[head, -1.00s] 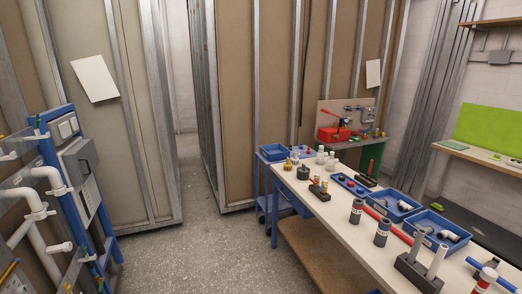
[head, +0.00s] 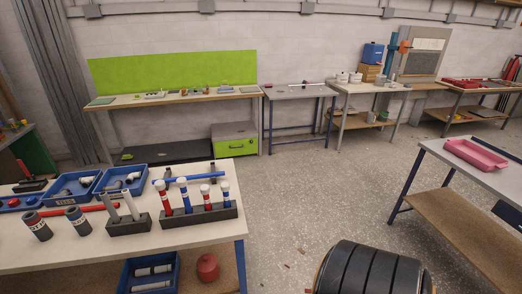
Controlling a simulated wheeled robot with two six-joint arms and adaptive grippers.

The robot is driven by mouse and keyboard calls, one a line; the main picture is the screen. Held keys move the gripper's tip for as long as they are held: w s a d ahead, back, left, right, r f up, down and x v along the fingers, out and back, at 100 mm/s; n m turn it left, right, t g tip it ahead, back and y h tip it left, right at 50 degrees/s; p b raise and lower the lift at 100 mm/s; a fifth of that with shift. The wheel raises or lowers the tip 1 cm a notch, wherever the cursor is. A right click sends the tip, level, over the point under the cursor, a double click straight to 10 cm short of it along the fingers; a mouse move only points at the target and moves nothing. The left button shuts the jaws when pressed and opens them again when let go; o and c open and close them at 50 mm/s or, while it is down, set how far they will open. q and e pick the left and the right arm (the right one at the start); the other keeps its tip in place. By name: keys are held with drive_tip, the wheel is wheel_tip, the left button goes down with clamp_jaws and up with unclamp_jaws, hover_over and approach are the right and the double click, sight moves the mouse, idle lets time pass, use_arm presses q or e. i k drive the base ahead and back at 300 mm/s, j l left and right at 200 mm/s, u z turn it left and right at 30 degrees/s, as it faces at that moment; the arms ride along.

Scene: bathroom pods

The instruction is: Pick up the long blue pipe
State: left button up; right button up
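A black holder (head: 190,217) stands on the white workbench at the left of the head view. It holds upright red pipes (head: 161,200) and blue pipes with white tops: one blue pipe (head: 185,196) left of its middle and another blue pipe (head: 226,194) at its right end. Another blue pipe-like piece (head: 187,178) lies flat on the bench behind the holder. Neither gripper shows in this view.
The white workbench (head: 80,255) also carries blue bins (head: 75,186) and a grey two-post holder (head: 128,224). A dark ribbed rounded object (head: 370,268) stands at the bottom edge. A table with a pink tray (head: 472,154) is at right.

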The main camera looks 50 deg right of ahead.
sight(223, 173)
drive_tip(key=z, duration=1.05)
